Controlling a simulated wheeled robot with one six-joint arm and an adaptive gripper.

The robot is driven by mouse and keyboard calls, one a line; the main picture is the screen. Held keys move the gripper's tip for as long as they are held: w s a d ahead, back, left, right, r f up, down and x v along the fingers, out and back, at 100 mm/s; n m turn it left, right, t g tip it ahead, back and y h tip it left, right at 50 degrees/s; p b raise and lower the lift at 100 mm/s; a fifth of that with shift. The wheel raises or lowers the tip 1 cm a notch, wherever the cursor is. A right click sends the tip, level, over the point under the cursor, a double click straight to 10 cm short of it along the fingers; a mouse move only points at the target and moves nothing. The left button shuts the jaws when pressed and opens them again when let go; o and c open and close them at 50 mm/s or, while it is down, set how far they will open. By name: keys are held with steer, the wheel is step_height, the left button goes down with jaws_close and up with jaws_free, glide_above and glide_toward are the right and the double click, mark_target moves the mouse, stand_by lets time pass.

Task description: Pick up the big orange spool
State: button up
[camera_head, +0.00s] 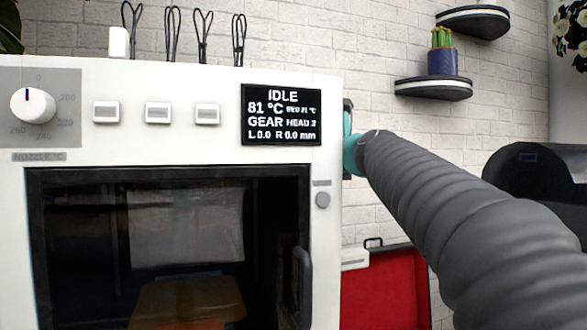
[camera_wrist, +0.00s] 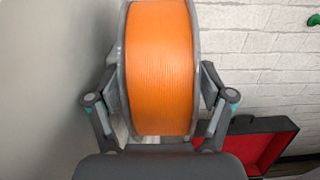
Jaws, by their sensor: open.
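The big orange spool (camera_wrist: 161,70) fills the middle of the wrist view, standing upright with its grey flanges at either side. My gripper (camera_wrist: 161,115) is open, with one finger on each side of the spool. I cannot tell whether the fingers touch the flanges. The top of the spool is cut off by the picture's edge. In the head view my arm reaches behind the right side of the printer, and both the spool and the gripper's fingers are hidden there.
A white printer (camera_head: 170,158) with a dark door window and a display reading IDLE stands at the left. An open red-lined case (camera_head: 385,295) lies beyond its right side, also in the wrist view (camera_wrist: 262,140). Wall shelves (camera_head: 433,89) hang at the upper right before a white brick wall.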

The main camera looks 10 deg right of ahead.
steer(key=shift+w+a, duration=0.15)
steer(key=shift+w, duration=0.45)
steer(key=c, duration=1)
steer(key=shift+s+r, duration=0.1)
steer(key=shift+r, duration=0.05)
steer(key=shift+c, duration=0.8)
steer(key=shift+r, duration=0.15)
